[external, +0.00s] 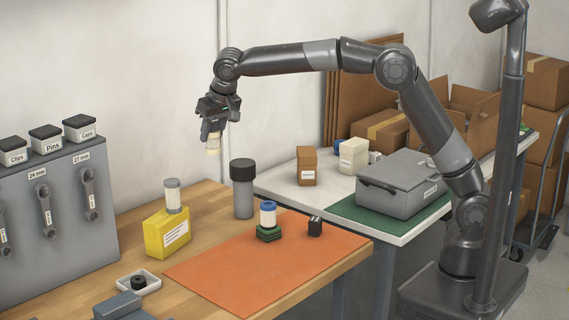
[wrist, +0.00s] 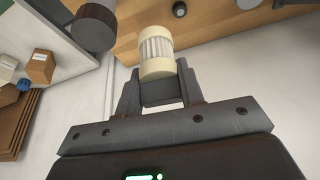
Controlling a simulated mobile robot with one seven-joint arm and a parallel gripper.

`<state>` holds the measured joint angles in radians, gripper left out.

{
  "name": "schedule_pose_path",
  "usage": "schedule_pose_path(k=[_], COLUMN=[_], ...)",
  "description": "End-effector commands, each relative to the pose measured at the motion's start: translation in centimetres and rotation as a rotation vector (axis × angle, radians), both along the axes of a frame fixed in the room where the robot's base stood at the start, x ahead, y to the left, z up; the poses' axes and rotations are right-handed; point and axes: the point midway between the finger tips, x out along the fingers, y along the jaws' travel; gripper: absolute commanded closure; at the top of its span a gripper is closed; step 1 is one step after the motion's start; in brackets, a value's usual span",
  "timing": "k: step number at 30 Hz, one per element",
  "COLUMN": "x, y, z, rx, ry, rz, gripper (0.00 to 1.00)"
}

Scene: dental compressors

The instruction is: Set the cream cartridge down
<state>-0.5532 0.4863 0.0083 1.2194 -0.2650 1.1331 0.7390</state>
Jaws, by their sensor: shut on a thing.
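The cream cartridge (wrist: 156,48) is a pleated filter with cream end caps. My gripper (wrist: 158,84) is shut on it, with a finger on each side of its lower end. In the external view my gripper (external: 213,130) holds the cartridge (external: 214,146) in the air, well above the wooden table (external: 205,200) and near the wall. The cartridge hangs below the fingers, roughly upright, touching nothing else.
A grey-capped cartridge (external: 173,196) stands on a yellow box (external: 167,233). A dark-lidded canister (external: 243,198) stands beside the orange mat (external: 230,275).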

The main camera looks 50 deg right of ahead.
Motion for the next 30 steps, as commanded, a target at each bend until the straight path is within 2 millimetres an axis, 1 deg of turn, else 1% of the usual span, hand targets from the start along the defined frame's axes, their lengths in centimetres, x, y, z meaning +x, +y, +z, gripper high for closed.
schedule_pose_path(k=[1, 5, 8, 12, 15, 21, 24, 25, 28, 30], x=[0.9, 2.8, 4.4, 6.9, 8.4, 10.4, 11.1, 11.0, 10.9, 10.9], y=[-1.2, -3.3, -5.6, -9.3, -11.8, -15.7, -17.1, -16.8, -16.8, -16.8], z=[-0.3, -0.3, -0.3, -0.4, -0.3, -0.3, -0.5, -1.3, -3.2, -5.0], rx=[-0.003, -0.002, -0.001, -0.001, -0.001, -0.002, -0.001, -0.001, -0.003, -0.004], ry=[0.004, 0.006, 0.008, 0.009, 0.007, 0.002, -0.001, 0.002, 0.002, 0.003], rz=[-0.003, 0.012, 0.026, 0.049, 0.065, 0.091, 0.1, 0.103, 0.104, 0.103], gripper=[0.88, 0.88, 0.88, 0.88, 0.88, 0.88, 0.88, 0.88, 0.88, 0.88])
